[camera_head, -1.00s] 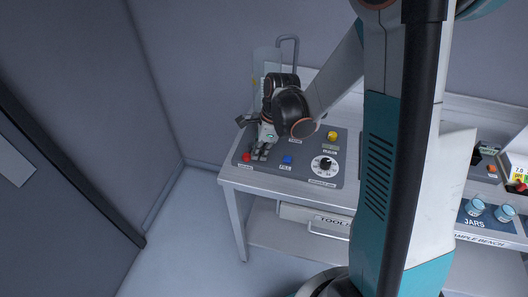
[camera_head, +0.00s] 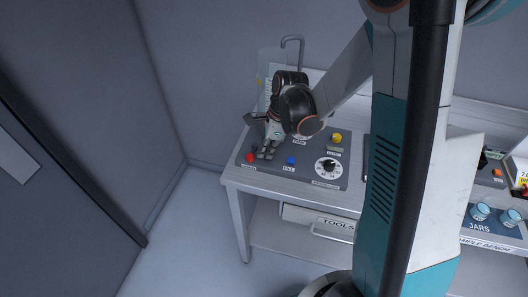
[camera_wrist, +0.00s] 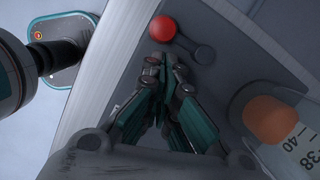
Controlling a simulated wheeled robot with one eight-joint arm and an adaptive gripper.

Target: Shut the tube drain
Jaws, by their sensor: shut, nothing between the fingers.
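A red ball-shaped knob (camera_head: 249,158) sits at the front left corner of the dark control panel (camera_head: 310,178). In the wrist view the red knob (camera_wrist: 162,27) is just beyond my fingertips, beside a dark rounded plate or arm (camera_wrist: 190,44). My gripper (camera_head: 265,153) is shut and empty, pointing down to the right of the knob. In the wrist view my gripper (camera_wrist: 163,62) has its fingertips together, close to the knob; I cannot tell whether they touch. The clear tube (camera_head: 264,72) stands behind my gripper, partly hidden. Its scale (camera_wrist: 293,142) and an orange piece (camera_wrist: 268,118) show at the right of the wrist view.
A blue button (camera_head: 291,160), a black-and-white dial (camera_head: 328,166) and a yellow button (camera_head: 337,138) are on the same panel. A bent grey pipe (camera_head: 297,42) rises behind. Blue jars (camera_head: 481,211) stand at the right. Floor left of the bench is clear.

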